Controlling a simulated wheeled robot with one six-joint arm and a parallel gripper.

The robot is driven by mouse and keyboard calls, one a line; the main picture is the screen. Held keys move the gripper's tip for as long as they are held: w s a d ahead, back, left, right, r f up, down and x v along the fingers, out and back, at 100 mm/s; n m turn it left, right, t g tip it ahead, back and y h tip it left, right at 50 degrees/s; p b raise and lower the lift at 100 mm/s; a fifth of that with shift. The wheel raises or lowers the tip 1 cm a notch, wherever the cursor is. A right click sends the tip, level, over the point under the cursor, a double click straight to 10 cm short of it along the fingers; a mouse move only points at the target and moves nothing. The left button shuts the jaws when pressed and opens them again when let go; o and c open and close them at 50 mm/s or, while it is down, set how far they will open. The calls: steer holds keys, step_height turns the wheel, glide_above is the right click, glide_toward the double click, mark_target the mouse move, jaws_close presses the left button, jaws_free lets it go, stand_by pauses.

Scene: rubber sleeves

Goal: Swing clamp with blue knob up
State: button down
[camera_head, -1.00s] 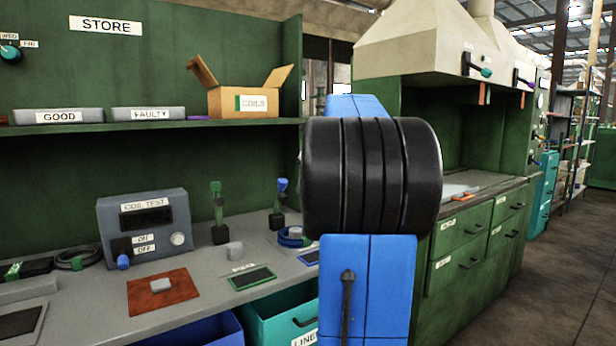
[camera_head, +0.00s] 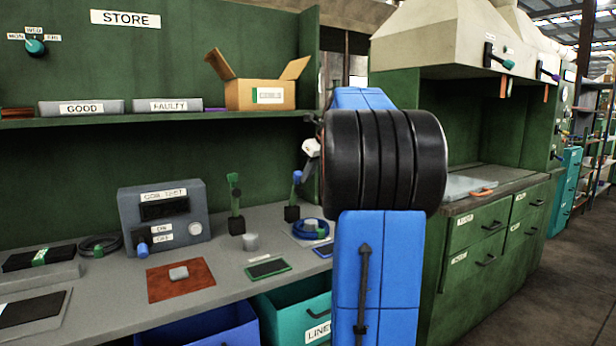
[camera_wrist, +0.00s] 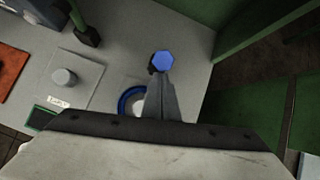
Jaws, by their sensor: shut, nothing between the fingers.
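The clamp with the blue knob (camera_head: 297,177) stands at the back of the bench with its dark base (camera_head: 291,213) on the bench top. Its arm looks roughly upright. In the wrist view the blue knob (camera_wrist: 162,63) shows from above, just beyond my fingertips. My gripper (camera_wrist: 160,76) is shut and empty, its fingers pointing at the knob; I cannot tell if they touch it. In the head view my gripper is mostly hidden behind my arm, close to the right of the knob. A similar clamp with a green knob (camera_head: 233,178) stands upright to the left.
A blue ring-shaped coil (camera_head: 311,228) lies before the blue clamp. A grey cylinder (camera_head: 250,241) and green-edged plate (camera_head: 268,268) are nearby. The coil test box (camera_head: 165,218) stands left. A shelf (camera_head: 150,116) overhangs the bench. A green panel (camera_wrist: 262,35) rises to the right.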

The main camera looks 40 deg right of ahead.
steer(key=shift+g, duration=0.7)
steer(key=shift+w+d+r, duration=0.25)
steer(key=shift+w+r, duration=0.2)
steer(key=shift+w, duration=0.6)
steer(key=shift+w+d+r, duration=0.25)
steer(key=shift+w+r, duration=0.2)
steer(key=shift+w, duration=0.55)
steer(key=shift+w+d+r, duration=0.25)
steer(key=shift+w+r, duration=0.2)
steer(key=shift+w, duration=0.6)
steer(key=shift+w+d+r, duration=0.15)
steer(key=shift+w+r, duration=0.15)
steer(key=shift+w, duration=0.1)
steer(key=shift+w+r, duration=0.1)
steer(key=shift+w, duration=0.05)
steer(key=shift+s, duration=0.65)
steer(key=v, duration=1)
steer(key=shift+d+r, duration=0.45)
steer(key=shift+d, duration=0.2)
steer(key=shift+s, duration=0.15)
